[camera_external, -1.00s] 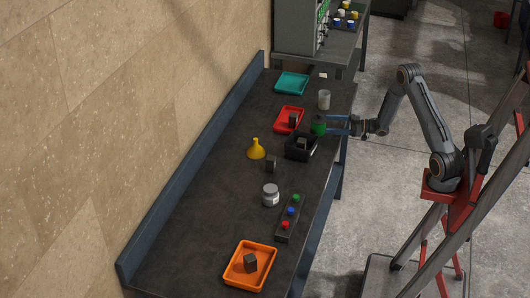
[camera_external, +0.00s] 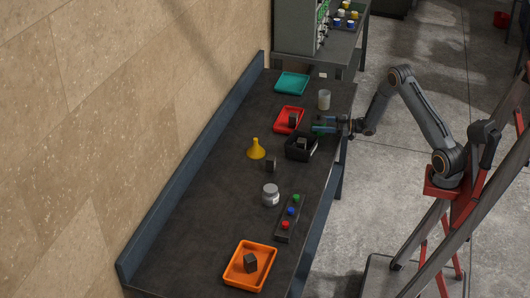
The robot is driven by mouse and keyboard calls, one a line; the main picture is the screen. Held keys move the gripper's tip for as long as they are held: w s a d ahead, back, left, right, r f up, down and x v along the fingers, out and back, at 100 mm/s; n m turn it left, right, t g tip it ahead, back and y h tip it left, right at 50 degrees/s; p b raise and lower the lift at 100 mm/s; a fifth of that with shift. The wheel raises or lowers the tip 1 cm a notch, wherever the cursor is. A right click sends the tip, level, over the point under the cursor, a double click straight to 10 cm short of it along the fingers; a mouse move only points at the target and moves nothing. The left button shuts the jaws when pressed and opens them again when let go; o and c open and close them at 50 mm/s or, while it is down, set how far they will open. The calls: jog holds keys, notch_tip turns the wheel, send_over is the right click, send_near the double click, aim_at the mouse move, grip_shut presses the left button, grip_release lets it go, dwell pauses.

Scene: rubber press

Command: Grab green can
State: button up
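The green can (camera_external: 320,134) stands near the right edge of the dark workbench, beside the black tray (camera_external: 301,155). Only a little of its green shows, because my gripper (camera_external: 318,124) covers most of it.
A pale cup (camera_external: 324,99) stands just behind my gripper. A red tray (camera_external: 280,124) with a dark block is to the left. A yellow funnel (camera_external: 256,150), grey jar (camera_external: 271,195), button box (camera_external: 288,222) and orange tray (camera_external: 237,275) stand nearer the front.

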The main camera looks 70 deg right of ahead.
jog(key=c, duration=0.5)
jog(key=shift+r, duration=0.1)
